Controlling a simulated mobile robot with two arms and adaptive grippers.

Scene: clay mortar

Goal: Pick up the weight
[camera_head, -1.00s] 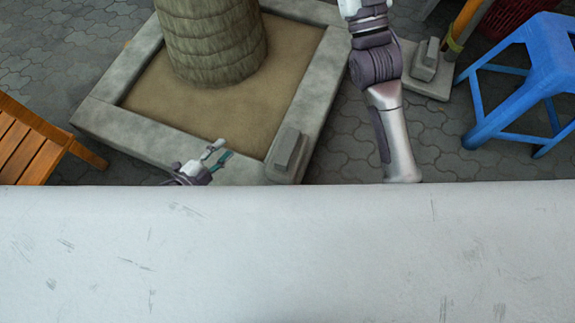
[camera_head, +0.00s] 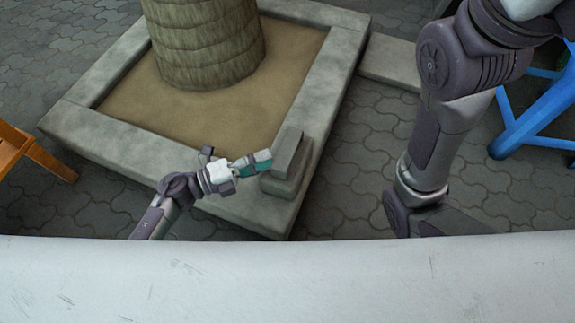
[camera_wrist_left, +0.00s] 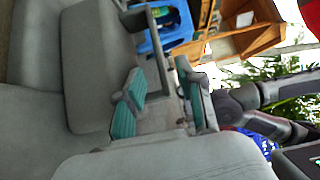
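The weight, a grey stepped stone block (camera_head: 287,163), sits on the near right corner of the planter's rim in the head view. A grey block with a stepped edge, which looks like it, fills the left of the left wrist view (camera_wrist_left: 95,55). My left gripper (camera_head: 254,163) is just left of the weight, with its teal-padded fingertips close to the block's side; whether they touch is unclear. In the left wrist view its two pads (camera_wrist_left: 163,100) stand apart, with nothing clearly gripped between them. My right arm shows at the right, but its gripper is out of sight.
The square stone planter (camera_head: 95,130) holds sand and a thick tree trunk (camera_head: 205,40). A blue stool (camera_head: 540,120) stands at the right. An orange wooden seat (camera_head: 30,150) is at the left. Grey paving (camera_head: 345,180) lies open right of the planter.

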